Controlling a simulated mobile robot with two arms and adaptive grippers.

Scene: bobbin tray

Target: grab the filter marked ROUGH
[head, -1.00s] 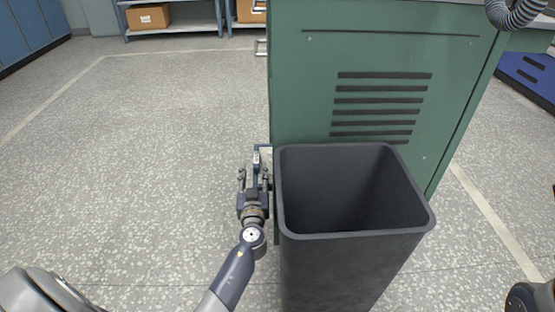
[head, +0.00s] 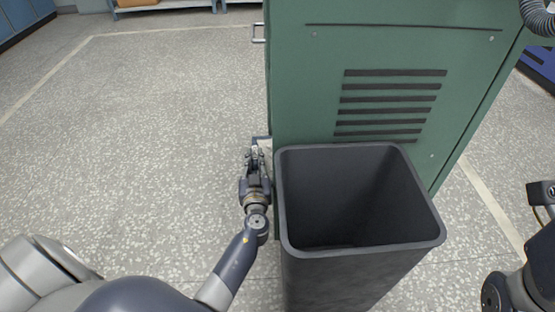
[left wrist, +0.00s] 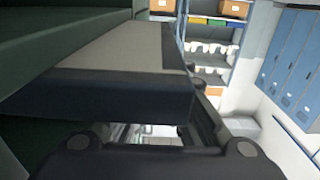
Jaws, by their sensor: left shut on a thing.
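My left gripper (head: 257,158) is beside the green cabinet's left side, left of the dark bin. It is shut on a flat filter panel with a dark blue frame and a beige face (left wrist: 120,52). In the head view only a small blue and pale piece of the filter (head: 264,144) shows, between the gripper and the cabinet. The left wrist view shows the filter close up, along the green cabinet surface, with the gripper (left wrist: 155,145) below it. No ROUGH marking can be read. My right gripper's fingers do not show.
A dark open bin (head: 288,240), seemingly empty, stands in front of the green cabinet (head: 400,45), close to my left gripper. The cabinet has a slotted vent and a handle. The floor (head: 150,130) to the left is clear. Shelves (left wrist: 212,60) and blue lockers (left wrist: 288,65) stand farther off.

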